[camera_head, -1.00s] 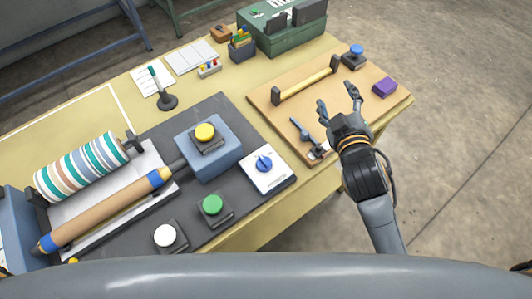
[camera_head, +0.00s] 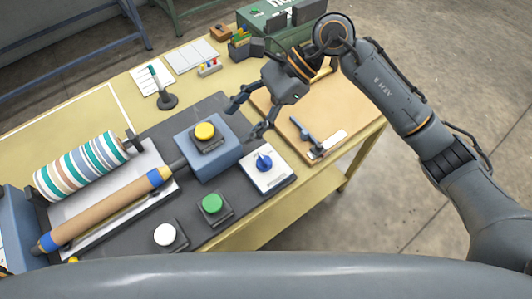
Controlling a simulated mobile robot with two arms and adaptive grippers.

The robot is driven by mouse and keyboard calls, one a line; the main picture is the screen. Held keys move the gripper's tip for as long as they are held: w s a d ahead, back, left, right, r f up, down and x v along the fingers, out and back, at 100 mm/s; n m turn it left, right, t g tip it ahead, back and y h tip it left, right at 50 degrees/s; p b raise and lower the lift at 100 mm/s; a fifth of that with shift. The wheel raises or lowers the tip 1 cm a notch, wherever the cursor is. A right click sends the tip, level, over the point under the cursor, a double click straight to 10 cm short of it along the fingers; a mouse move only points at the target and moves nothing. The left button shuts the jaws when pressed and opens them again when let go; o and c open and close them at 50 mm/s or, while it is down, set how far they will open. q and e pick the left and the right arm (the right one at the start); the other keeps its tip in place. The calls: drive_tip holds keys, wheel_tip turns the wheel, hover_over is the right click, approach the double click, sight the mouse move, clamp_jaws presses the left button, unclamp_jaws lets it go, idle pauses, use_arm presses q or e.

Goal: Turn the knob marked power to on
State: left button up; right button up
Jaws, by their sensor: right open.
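The blue knob (camera_head: 264,163) sits on a white plate (camera_head: 275,177) at the right end of the dark machine base. Small print on the plate is too small to read. My right gripper (camera_head: 243,122) is open and empty. Its fingers point left and down, just behind the knob in the picture and beside the blue box with the yellow button. It does not appear to touch the knob. My left gripper is not in view.
A yellow button (camera_head: 204,131) tops the blue box (camera_head: 212,165). A green button (camera_head: 211,203) and a white button (camera_head: 165,235) stand in front. A striped roll (camera_head: 82,165) and brown roller (camera_head: 105,210) lie left. A wooden board (camera_head: 335,115) with a small lever lies right.

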sight(265, 159)
drive_tip(key=w+d+f+n+h, duration=0.1)
drive_tip(key=w+d+h, duration=0.1)
drive_tip(key=d+h, duration=0.15)
drive_tip(key=w+d+f+h, duration=0.1)
drive_tip(key=d+f+h, duration=0.1)
drive_tip(key=d, duration=0.3)
drive_tip(key=shift+t, duration=0.4)
drive_tip(key=p+x, duration=0.3)
drive_tip(key=x, duration=0.9)
drive_tip(key=shift+w+a+p, duration=0.15)
drive_tip(key=shift+w+p, duration=0.05)
drive_tip(key=shift+p, duration=0.1)
drive_tip(key=shift+s+a+f, duration=0.1)
drive_tip(key=shift+a+f, duration=0.05)
drive_tip(key=shift+f, duration=0.35)
drive_tip(key=c, duration=1.2)
